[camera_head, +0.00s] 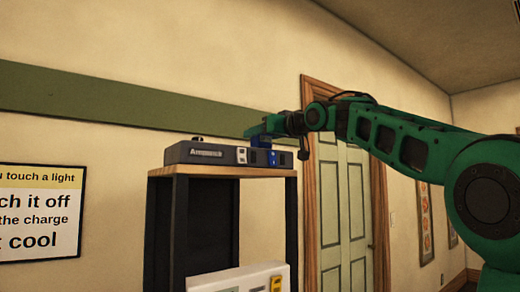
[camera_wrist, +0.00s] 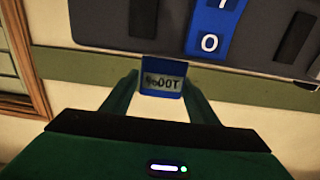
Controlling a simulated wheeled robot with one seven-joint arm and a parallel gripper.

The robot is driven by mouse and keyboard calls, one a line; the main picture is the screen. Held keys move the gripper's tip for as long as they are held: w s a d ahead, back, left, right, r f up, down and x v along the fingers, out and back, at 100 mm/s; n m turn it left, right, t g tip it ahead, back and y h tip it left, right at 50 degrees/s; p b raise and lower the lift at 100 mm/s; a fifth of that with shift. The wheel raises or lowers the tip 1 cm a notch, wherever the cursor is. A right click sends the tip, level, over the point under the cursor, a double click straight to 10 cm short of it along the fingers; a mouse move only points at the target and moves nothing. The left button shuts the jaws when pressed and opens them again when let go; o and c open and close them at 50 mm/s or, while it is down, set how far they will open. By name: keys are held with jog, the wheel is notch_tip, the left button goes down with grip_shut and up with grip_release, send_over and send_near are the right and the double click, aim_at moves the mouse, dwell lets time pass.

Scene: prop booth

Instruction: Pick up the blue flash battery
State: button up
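The blue flash battery (camera_wrist: 162,92) sits between my gripper's two green fingers in the wrist view. Its end face carries a pale label reading 100%, upside down. My gripper (camera_wrist: 161,82) appears shut on its sides, with no clear gap showing. In the head view my gripper (camera_head: 264,130) is just above the right end of a grey charger (camera_head: 205,153), with blue showing at the fingertips. The charger also fills the top of the wrist view (camera_wrist: 100,20), with dark slots and a blue numbered strip. The battery appears clear of the slots; its far end is hidden.
The charger stands on a wooden-topped shelf unit (camera_head: 220,171) with dark uprights. A pale box (camera_head: 240,278) with coloured buttons is lower in front. A green door (camera_head: 343,215) and a wall sign (camera_head: 40,212) are behind.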

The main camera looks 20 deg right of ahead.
jog(key=c, duration=0.9)
jog(key=shift+c, duration=0.2)
jog(key=shift+r, duration=0.15)
